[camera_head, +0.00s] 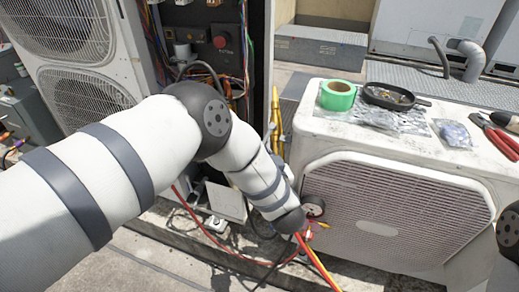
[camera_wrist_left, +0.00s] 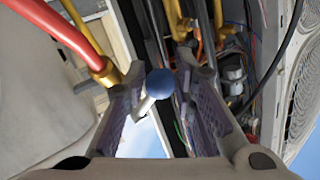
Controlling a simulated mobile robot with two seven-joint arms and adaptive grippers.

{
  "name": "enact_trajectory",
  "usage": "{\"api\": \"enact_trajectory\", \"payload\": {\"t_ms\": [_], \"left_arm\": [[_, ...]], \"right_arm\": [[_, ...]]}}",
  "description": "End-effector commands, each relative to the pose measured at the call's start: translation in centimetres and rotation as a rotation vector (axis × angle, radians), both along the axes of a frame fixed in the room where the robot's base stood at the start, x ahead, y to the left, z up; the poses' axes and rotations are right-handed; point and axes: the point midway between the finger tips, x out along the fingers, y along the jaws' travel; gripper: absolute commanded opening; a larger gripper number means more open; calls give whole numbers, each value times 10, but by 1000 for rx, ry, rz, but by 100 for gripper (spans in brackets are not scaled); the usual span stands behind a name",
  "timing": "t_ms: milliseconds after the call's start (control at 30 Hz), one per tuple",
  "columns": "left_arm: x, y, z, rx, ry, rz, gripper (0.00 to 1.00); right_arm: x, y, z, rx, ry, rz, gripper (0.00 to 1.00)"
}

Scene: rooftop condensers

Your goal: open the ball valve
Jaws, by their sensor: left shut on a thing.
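The left wrist view shows a pale metal lever (camera_wrist_left: 144,108) with a round blue knob (camera_wrist_left: 160,83), which looks like the ball valve's handle. My left gripper (camera_wrist_left: 160,62) has its two fingers on either side of the lever, closed on it. The knob sits between the fingers. Brass pipe and fittings (camera_wrist_left: 112,73) lie beside the left finger, with a red hose (camera_wrist_left: 68,35) joined to them. The valve body is not clearly visible. In the head view my left arm hides the gripper and the valve. My right gripper is out of view.
A white condenser (camera_head: 400,205) stands at the right, with green tape (camera_head: 338,95), a black pan (camera_head: 392,97) and red pliers (camera_head: 497,133) on top. An open panel with wires (camera_head: 215,45) is behind my left arm. Red and yellow hoses (camera_head: 318,262) run below it.

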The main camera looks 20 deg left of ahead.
Motion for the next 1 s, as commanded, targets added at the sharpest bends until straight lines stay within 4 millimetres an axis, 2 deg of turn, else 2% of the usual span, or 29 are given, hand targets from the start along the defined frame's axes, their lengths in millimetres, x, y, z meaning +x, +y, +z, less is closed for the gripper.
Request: {"api": "enact_trajectory", "payload": {"t_ms": [33,67,133,167,533,833,1000], "left_arm": [[-1,0,-1,-1,3,0,0],[-1,0,-1,-1,3,0,27],[-1,0,-1,0,2,-1,42],[-1,0,-1,0,2,-1,46],[-3,-3,0,0,1,-4,46],[-50,-30,7,1,3,-3,46],[-66,-39,10,0,2,0,46]], "right_arm": [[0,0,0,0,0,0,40],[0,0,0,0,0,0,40],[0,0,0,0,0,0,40],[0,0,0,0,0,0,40],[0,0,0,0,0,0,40],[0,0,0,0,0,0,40],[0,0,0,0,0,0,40]]}}
